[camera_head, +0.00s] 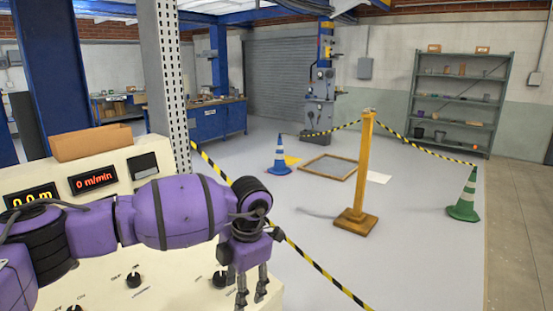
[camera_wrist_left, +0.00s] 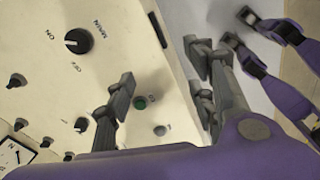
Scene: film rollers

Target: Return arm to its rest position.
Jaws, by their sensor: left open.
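My left arm reaches across a cream control console (camera_head: 150,285) in the head view. My left gripper (camera_head: 252,294) hangs at the console's right end, fingers pointing down, open and empty. In the left wrist view its fingers (camera_wrist_left: 163,78) are spread apart over the console's edge, with the panel (camera_wrist_left: 115,35) between and beside them. Another purple gripper, which looks like my right one (camera_wrist_left: 238,27), shows at the upper right of that view, beyond the console edge. Its fingers stand apart with nothing between them. It is not in the head view.
The console carries a black MAIN knob (camera_wrist_left: 78,41), a green button (camera_wrist_left: 140,102), smaller switches and red displays (camera_head: 93,180). A cardboard box (camera_head: 92,143) sits on top. A striped barrier tape (camera_head: 308,262), a yellow post (camera_head: 362,175) and cones stand beyond. Open floor lies right.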

